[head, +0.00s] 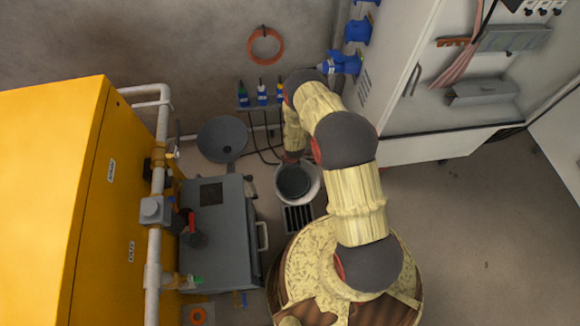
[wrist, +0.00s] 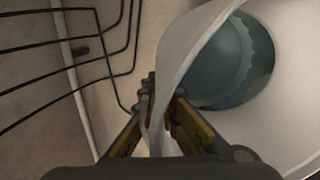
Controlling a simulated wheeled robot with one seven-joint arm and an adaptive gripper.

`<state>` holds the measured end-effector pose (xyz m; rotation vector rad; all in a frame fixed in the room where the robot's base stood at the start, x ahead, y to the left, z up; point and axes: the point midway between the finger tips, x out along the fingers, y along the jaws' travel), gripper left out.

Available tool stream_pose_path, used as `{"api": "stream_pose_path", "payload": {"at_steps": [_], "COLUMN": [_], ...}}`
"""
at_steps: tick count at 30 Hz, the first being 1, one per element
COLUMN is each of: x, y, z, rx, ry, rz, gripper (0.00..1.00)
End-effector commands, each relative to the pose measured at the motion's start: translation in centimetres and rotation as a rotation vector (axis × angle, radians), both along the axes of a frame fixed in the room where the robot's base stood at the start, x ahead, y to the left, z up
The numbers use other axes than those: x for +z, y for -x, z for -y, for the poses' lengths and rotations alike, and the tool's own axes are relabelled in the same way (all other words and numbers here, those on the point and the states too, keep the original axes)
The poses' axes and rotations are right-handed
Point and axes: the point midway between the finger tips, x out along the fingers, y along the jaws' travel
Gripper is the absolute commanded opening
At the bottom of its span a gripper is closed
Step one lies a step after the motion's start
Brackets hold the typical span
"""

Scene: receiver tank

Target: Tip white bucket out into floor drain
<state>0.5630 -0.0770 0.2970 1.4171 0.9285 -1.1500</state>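The white bucket (head: 312,196) is near the middle of the head view, just behind the floor drain (head: 298,219), a dark slotted grate. It looks roughly upright, with dark blue-grey liquid inside. I cannot tell whether it touches the floor. My gripper (head: 291,160) is at its far rim, partly hidden by my arm. In the wrist view my gripper (wrist: 160,100) has one finger on each side of the pale bucket wall, closed on it at the rim. The bucket (wrist: 296,112) fills the right side there, with the liquid showing inside.
A grey lidded box (head: 222,250) stands left of the drain, beside a yellow cabinet (head: 50,200) and white pipe. A round grey pan (head: 222,138) is behind. A pale electrical cabinet (head: 430,90) stands at the right. The floor at right is open.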

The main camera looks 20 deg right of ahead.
Motion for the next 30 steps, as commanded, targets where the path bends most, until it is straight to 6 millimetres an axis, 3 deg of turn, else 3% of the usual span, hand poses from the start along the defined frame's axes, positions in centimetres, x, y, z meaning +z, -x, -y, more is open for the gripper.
{"api": "stream_pose_path", "payload": {"at_steps": [20,30], "x": [4.7,4.7], "y": [-0.3,-0.3], "z": [0.0,0.1], "rx": [0.001,0.001], "ry": [0.039,0.04], "rz": [0.242,0.244], "gripper": [0.0,0.0]}}
